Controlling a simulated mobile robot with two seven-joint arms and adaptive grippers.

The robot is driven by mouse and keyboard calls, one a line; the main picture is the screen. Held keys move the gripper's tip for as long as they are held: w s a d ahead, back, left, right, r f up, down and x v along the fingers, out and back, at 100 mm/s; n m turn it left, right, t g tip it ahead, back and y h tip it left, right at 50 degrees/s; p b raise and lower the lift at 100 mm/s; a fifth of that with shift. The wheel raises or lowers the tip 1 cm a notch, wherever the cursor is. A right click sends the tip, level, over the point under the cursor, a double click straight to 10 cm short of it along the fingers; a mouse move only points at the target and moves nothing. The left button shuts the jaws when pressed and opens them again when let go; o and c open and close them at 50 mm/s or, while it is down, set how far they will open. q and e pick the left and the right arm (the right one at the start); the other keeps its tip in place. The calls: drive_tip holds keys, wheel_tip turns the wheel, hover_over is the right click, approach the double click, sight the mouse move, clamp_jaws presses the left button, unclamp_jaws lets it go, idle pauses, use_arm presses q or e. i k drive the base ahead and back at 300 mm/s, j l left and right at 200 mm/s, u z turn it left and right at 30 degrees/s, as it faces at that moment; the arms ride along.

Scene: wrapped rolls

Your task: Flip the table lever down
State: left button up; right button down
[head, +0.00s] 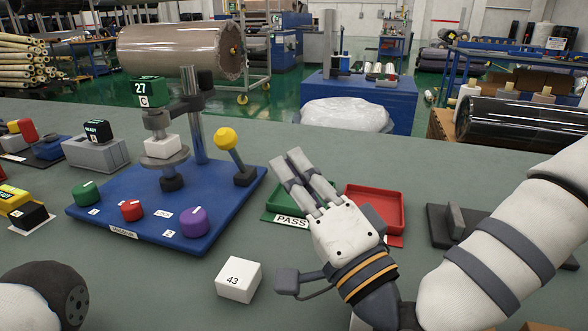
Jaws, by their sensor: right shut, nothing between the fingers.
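The table lever (236,158) has a yellow knob on a grey rod and stands on a dark pivot block at the right edge of the blue board (120,208). Its rod leans up and to the left. My right gripper (288,158) is shut and empty, its fingers pointing up and left. The fingertips are to the right of the lever, with a visible gap between them.
The board also carries a post with a press, a green button (87,193), a red button (131,209) and a purple knob (194,221). A white cube marked 43 (238,279) sits in front. Green (291,217) and red (375,206) trays lie near my right gripper.

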sight(234, 153)
drive_tip(key=k, duration=1)
